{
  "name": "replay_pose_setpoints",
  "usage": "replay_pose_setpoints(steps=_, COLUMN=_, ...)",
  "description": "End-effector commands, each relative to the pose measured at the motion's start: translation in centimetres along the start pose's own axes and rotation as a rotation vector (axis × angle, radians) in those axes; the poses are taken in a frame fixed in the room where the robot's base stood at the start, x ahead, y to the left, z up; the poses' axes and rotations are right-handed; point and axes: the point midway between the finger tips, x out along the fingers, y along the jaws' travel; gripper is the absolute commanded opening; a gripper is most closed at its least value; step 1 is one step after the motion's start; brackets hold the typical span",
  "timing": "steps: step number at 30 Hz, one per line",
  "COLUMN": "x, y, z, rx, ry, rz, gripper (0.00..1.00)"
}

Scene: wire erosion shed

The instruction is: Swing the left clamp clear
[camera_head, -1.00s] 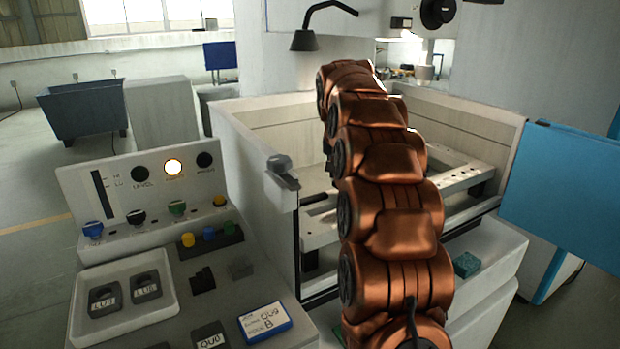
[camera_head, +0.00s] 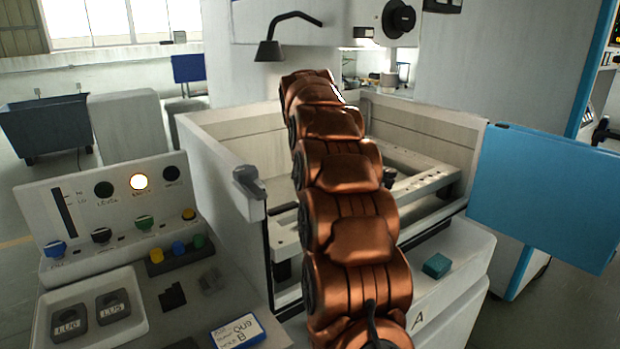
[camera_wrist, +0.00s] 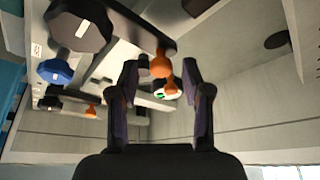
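In the wrist view, a dark clamp bar (camera_wrist: 135,25) with an orange ball tip (camera_wrist: 162,66) runs across the upper middle. A large black knob (camera_wrist: 78,28) and a blue knob (camera_wrist: 55,71) are left of it. My gripper (camera_wrist: 160,72) is open; its two dark fingers stand either side of the orange tip, with gaps visible. I cannot tell whether this is the left clamp. A second orange tip (camera_wrist: 91,112) shows lower left. In the head view my copper arm reaches into the machine's tank (camera_head: 225,122) and hides my gripper and the clamps.
A pale frame (camera_head: 425,185) with holes lies inside the tank. A lamp (camera_head: 268,50) hangs over its back. A blue panel (camera_head: 540,190) stands at right. A control console (camera_head: 110,200) with knobs and a small tray (camera_head: 60,308) is at left.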

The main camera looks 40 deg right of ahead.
Motion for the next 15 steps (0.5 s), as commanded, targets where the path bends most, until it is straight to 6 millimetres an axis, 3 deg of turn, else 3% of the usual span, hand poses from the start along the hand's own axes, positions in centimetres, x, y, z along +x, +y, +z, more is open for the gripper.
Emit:
replay_pose_setpoints(steps=8, x=-0.2, y=0.0, z=0.0, rx=-0.001, ry=0.000, rz=-0.001, gripper=0.49)
replay_pose_setpoints(steps=15, x=-3.2, y=-0.1, z=-0.1, rx=-0.001, ry=0.004, rz=-0.002, gripper=0.49)
